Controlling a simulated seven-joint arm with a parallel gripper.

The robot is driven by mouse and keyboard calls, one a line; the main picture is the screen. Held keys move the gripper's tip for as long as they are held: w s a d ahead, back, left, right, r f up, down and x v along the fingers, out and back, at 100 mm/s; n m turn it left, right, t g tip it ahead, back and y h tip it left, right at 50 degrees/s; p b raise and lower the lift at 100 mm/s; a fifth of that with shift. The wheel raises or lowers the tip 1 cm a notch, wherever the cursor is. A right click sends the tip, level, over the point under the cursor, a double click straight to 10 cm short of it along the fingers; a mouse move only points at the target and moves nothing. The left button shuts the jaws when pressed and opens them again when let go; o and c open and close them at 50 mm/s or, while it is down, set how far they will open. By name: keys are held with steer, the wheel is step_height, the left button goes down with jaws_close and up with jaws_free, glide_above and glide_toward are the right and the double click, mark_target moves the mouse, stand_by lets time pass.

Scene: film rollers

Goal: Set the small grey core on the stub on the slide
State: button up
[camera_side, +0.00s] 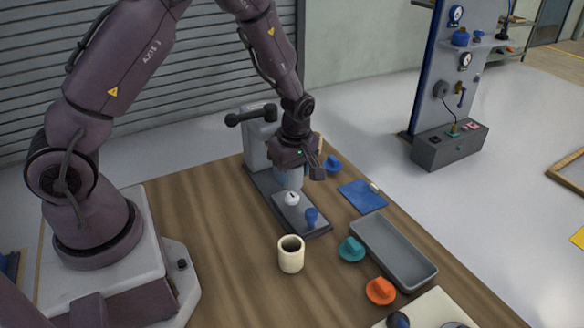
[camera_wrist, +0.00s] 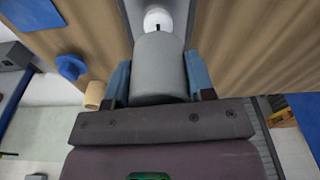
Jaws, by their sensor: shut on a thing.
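The small grey core (camera_wrist: 160,62) is a plain grey cylinder between the blue fingertips of my gripper (camera_wrist: 160,82) in the wrist view. My gripper (camera_side: 289,180) is shut on it. In the side view the near blue finger hides most of the core. The white rounded stub (camera_side: 292,198), with a dark mark on it, stands on the grey slide (camera_side: 284,214). The stub also shows just beyond the core in the wrist view (camera_wrist: 158,19). My gripper is close behind and above the stub in the side view; the exact gap cannot be told.
A grey post with a black handle (camera_side: 252,116) rises behind. A cream cylinder (camera_side: 291,257), teal piece (camera_side: 351,250), orange piece (camera_side: 380,292) and grey tray (camera_side: 396,254) stand nearby. The front-left wood is clear.

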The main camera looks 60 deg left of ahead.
mark_target(291, 194)
steer(key=shift+f, duration=2.3)
steer(key=o, duration=1)
step_height(291, 194, up, 13)
steer(key=d, duration=0.1)
steer(key=shift+d, duration=0.3)
steer(key=shift+w+f, duration=0.1)
